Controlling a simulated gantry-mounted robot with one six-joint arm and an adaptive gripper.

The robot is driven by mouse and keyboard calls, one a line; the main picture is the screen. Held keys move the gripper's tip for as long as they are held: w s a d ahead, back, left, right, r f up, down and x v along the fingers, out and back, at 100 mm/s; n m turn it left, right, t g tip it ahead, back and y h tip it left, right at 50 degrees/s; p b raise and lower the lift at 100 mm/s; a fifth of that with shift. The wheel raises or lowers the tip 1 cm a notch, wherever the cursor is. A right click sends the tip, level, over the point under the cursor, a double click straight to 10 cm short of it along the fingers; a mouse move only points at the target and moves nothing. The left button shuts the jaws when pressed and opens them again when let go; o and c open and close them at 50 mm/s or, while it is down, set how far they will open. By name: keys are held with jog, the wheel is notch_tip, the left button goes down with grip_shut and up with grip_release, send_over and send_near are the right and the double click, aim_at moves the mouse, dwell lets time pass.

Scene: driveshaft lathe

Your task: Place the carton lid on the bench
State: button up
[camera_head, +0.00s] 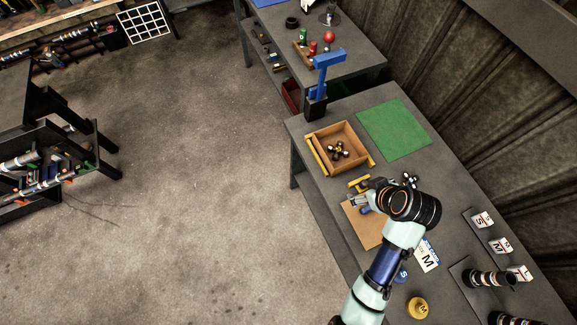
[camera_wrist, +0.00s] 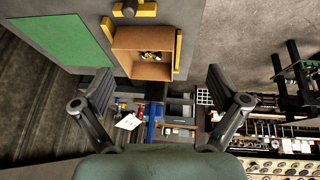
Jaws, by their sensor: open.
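A flat brown square panel (camera_head: 363,224), which looks like the carton lid, lies on the grey bench (camera_head: 312,197), partly hidden behind my arm. The open brown carton (camera_head: 322,138) stands farther back on the bench with small dark and shiny parts inside. It also shows at the top of the wrist view (camera_wrist: 128,68). My gripper (camera_head: 360,196) is open and appears empty, above or near the panel's back edge; the height is unclear. In the wrist view, nothing shows between the spread fingers (camera_wrist: 157,84). The panel is not recognisable there.
Yellow bars flank the carton (camera_head: 316,157), and another yellow piece (camera_head: 358,182) lies by my gripper. A green mat (camera_head: 394,130) is clear. A blue-topped post (camera_head: 325,75) stands at the bench's far end. White lettered blocks (camera_head: 483,219) sit right.

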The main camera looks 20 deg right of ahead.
jog(key=w+a+r+t, duration=0.2)
jog(key=a+r, duration=0.5)
jog(key=a, duration=0.3)
jog(key=w+a+r+t, duration=0.2)
jog(key=a+r, duration=0.5)
jog(key=a, duration=0.3)
jog(key=w+a+r+m+t+y, duration=0.1)
jog(key=w+a+r+t, duration=0.1)
jog(key=a+r, duration=0.5)
jog(key=a+t, duration=0.1)
jog(key=a, duration=0.2)
